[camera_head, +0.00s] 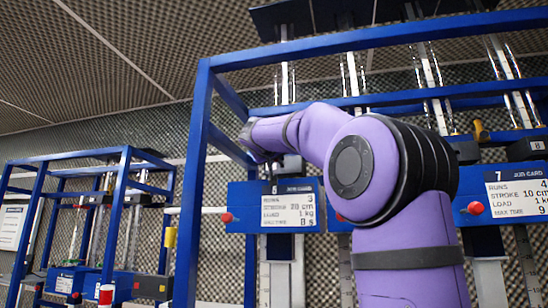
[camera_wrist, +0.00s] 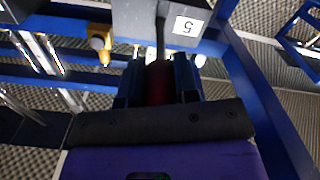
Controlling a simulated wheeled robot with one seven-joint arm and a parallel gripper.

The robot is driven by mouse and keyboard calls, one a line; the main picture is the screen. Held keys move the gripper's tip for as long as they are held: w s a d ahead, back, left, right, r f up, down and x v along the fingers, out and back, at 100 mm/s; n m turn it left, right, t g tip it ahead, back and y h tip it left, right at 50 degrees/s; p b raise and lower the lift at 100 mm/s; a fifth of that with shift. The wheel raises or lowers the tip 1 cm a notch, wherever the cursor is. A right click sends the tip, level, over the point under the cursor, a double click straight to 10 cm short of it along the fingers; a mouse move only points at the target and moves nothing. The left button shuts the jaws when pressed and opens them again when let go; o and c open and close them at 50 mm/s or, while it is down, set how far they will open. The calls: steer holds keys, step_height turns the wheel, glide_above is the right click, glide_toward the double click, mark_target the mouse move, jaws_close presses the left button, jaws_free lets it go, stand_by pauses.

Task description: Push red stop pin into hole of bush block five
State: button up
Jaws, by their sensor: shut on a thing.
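In the wrist view my gripper (camera_wrist: 158,72) is shut on the red stop pin (camera_wrist: 158,88), whose dark red body shows between the two dark blue jaws. A dark rod-like part runs on from the jaws towards a pale grey block (camera_wrist: 135,22) with a white label reading 5 (camera_wrist: 187,27), bush block five. Whether the pin tip is in the hole or only close to it I cannot tell, as the hole is hidden. In the head view my purple arm reaches up to the blue frame, and the gripper and held pin are hidden there.
A blue frame post (camera_head: 194,180) stands close to the left of my arm. Job cards (camera_head: 290,205) and (camera_head: 518,192) hang on blue rails, with red knobs (camera_head: 475,208) beside them. A yellow part (camera_wrist: 98,42) sits left of the block. Another blue rig (camera_head: 125,220) stands at left.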

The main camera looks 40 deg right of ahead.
steer(key=shift+x, duration=0.95)
steer(key=o, duration=1.1)
steer(key=shift+a, duration=0.1)
steer(key=v, duration=1)
steer(key=shift+s+a, duration=0.15)
steer(key=shift+a, duration=0.1)
